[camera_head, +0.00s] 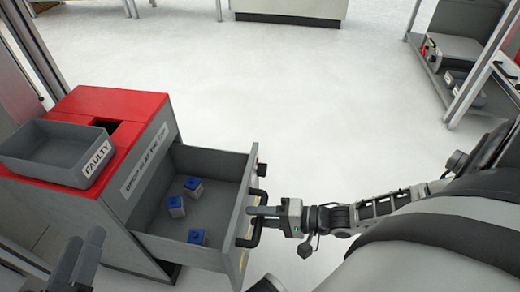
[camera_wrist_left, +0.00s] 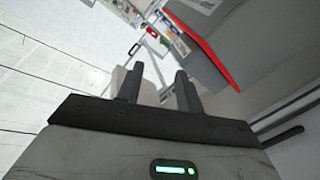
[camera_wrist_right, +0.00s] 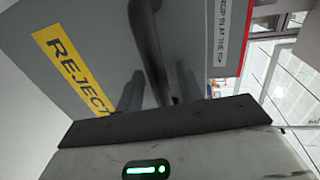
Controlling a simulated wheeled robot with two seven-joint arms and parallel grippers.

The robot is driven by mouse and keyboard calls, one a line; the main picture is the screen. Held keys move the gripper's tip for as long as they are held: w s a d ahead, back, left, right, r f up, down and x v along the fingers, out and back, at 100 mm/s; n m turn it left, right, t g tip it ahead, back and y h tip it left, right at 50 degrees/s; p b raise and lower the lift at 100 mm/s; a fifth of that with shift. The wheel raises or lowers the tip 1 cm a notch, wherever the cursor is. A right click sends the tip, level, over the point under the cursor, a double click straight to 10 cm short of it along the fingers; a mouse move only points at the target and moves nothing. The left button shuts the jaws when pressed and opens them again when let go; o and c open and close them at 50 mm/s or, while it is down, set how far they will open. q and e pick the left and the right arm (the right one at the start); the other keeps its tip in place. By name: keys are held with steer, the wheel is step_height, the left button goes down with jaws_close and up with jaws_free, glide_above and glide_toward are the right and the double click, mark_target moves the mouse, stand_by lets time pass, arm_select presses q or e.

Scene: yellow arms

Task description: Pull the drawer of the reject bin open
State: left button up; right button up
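The reject bin (camera_head: 107,100) is a grey cabinet with a red top, at the left of the head view. Its drawer (camera_head: 150,212) stands pulled out to the right, with three small blue-topped grey items (camera_head: 176,206) inside. The right wrist view shows the drawer's front with a yellow REJECT label (camera_wrist_right: 70,70). The dark handle (camera_head: 246,240) is on that front. My right gripper (camera_head: 258,211) is at the handle; its fingers look spread, with the bar (camera_wrist_right: 150,45) between them. My left gripper (camera_head: 78,262) is open and empty at the lower left, near the cabinet.
A grey tray labelled FAULTY (camera_head: 60,148) sits on the bin's red top, beside a dark opening (camera_head: 107,126). A shelf unit with equipment (camera_head: 455,55) stands at the upper right. The white floor (camera_head: 320,110) beyond the drawer is clear.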

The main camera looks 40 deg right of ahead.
steer(key=shift+s, duration=0.1)
stand_by(0.3)
